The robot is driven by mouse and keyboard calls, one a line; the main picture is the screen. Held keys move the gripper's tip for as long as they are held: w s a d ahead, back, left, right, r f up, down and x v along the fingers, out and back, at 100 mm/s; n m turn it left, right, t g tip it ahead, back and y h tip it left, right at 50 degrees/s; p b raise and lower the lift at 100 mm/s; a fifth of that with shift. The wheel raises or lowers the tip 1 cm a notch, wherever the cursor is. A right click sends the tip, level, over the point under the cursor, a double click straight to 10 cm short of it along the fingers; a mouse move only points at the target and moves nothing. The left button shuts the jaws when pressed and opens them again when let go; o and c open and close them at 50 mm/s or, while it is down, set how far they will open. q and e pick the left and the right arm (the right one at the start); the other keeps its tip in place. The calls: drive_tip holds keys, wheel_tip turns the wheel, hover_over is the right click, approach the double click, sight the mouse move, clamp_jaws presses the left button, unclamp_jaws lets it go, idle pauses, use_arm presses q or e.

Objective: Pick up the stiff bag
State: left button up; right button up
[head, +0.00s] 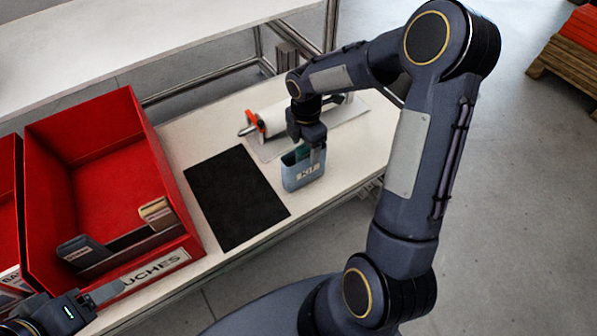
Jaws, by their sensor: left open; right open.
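The stiff bag (302,175) is a small blue-grey, open-topped pouch with white lettering on its front. It stands upright on the white table, to the right of a black mat (232,200). My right gripper (312,152) points down at the bag's top, with a finger at its rim. It is open; whether it touches the bag cannot be told. My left gripper (108,292) is open at the lower left, close to the front label of a red bin, and is partly cut off by the picture's edge.
The red bin (90,115) on the left holds a few flat packs behind its labelled front. Another red bin (10,190) is at the left edge. A white roll with an orange-handled tool (252,122) lies behind the bag. The black mat is bare.

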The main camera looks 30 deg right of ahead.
sight(304, 166)
wheel_tip(304, 166, down, 6)
drive_tip(key=shift+a+f+b, duration=0.1)
drive_tip(key=shift+a+b, duration=0.05)
drive_tip(key=shift+b, duration=0.35)
drive_tip(key=c, duration=1.1)
